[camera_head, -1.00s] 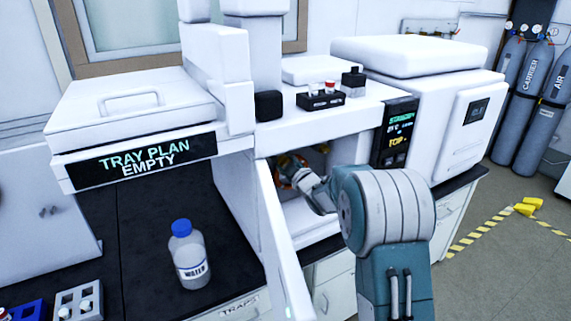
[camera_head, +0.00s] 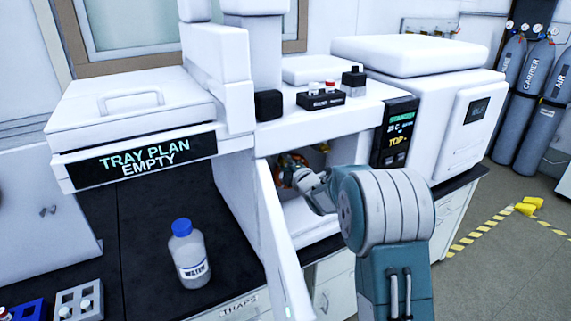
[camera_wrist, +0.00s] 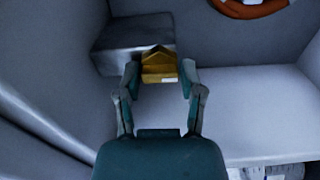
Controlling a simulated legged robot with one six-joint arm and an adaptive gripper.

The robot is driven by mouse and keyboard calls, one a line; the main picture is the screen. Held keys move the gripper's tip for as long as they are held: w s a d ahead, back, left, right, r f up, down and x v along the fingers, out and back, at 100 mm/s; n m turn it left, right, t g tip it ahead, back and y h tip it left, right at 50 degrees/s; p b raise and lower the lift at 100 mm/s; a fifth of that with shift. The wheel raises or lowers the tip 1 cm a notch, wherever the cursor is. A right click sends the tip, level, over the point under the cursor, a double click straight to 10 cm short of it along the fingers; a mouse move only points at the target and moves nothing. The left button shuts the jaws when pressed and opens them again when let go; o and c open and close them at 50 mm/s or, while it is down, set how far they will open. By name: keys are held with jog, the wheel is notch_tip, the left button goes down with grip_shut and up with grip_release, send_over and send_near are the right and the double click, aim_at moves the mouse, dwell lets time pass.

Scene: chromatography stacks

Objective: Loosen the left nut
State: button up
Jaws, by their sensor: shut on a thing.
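A brass nut (camera_wrist: 158,68) with a pointed top edge sits in front of a grey block (camera_wrist: 135,42) inside the white bay. My gripper (camera_wrist: 160,74) has a finger at each side of the nut and is shut on it. In the head view my gripper (camera_head: 290,168) reaches into the open bay under the white instrument, and my own wrist hides most of it. The nut cannot be made out there. No second nut shows clearly in the wrist view.
An orange ring-shaped coil (camera_wrist: 250,6) is at the upper right of the wrist view. The open white door (camera_head: 283,245) stands just left of my arm. A water bottle (camera_head: 189,255) stands on the black bench. A vial rack (camera_head: 321,99) sits on top.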

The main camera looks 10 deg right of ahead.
jog(key=shift+a+f+n, duration=0.1)
jog(key=shift+f+n, duration=0.2)
jog(key=o, duration=1.1)
jog(key=shift+a+r, duration=0.1)
jog(key=v, duration=1.2)
